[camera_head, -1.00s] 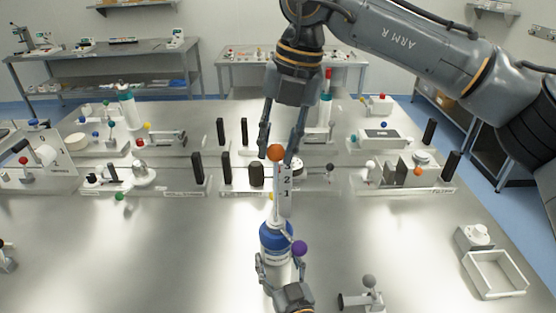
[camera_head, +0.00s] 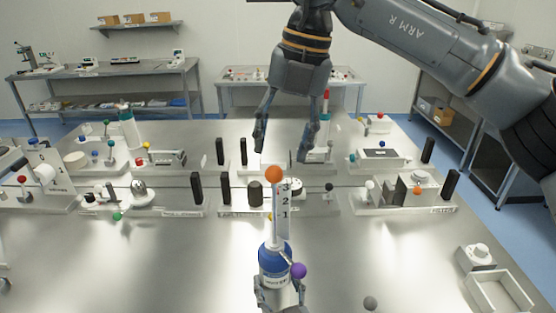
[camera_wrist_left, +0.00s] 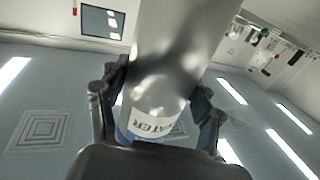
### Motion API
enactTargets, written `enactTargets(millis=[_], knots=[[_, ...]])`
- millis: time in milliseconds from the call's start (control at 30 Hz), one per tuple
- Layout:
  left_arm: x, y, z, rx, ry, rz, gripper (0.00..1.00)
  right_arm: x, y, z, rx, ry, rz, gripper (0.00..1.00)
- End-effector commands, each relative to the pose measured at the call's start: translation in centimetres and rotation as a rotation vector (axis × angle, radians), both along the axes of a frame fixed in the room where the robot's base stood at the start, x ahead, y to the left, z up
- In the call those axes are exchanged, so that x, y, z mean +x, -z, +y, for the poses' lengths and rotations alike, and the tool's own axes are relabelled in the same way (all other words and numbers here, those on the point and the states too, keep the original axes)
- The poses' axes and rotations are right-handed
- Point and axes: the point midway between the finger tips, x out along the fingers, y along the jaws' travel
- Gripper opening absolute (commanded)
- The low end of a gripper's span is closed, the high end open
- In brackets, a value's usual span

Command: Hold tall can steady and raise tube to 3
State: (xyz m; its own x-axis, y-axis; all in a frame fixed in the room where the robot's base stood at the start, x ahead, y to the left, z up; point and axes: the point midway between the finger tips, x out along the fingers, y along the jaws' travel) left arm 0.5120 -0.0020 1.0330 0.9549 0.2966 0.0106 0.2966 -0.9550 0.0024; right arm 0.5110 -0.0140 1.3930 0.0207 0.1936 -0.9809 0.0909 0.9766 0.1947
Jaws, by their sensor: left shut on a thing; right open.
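The tall can (camera_head: 273,258) is white with a blue band and stands upright at the table's front. My left gripper (camera_head: 280,292) is shut around its lower part. In the left wrist view the can (camera_wrist_left: 175,60) sits between both fingers, with an upside-down label reading "WATER". A thin tube topped by an orange ball (camera_head: 274,174) rises from the can, beside a white scale plate (camera_head: 283,225) marked 1, 2 and 3. The ball is slightly above the 3 in the picture. My right gripper (camera_head: 282,150) is open and empty above the ball, fingers pointing down.
A purple ball (camera_head: 298,270) sticks out at the can's right side. A white open tray (camera_head: 500,292) stands at the front right. Several devices with coloured knobs stand in rows behind the can. The table left of the can is clear.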

Motion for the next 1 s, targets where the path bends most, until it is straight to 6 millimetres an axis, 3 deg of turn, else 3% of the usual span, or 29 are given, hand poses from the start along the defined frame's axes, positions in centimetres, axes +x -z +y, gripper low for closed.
enactTargets(millis=[33, 200, 400, 1000], knots=[[-0.3, 1.2, 0.2, 0.004, -0.002, 0.023, 0.09, 0.0, -1.2, -0.2, 0.002, 0.002, -0.004, 0.52], [-0.3, 1.2, 0.2, 0.004, -0.002, 0.023, 0.09, -0.2, -4.4, -0.8, 0.002, 0.0, -0.002, 0.52], [-0.3, 1.2, 0.2, 0.004, -0.001, 0.023, 0.09, -0.2, -6.5, -1.3, 0.002, 0.0, -0.002, 0.52], [-0.3, 1.2, 0.1, 0.004, -0.001, 0.023, 0.09, -0.3, -6.8, -1.4, 0.001, -0.001, -0.001, 0.52]])
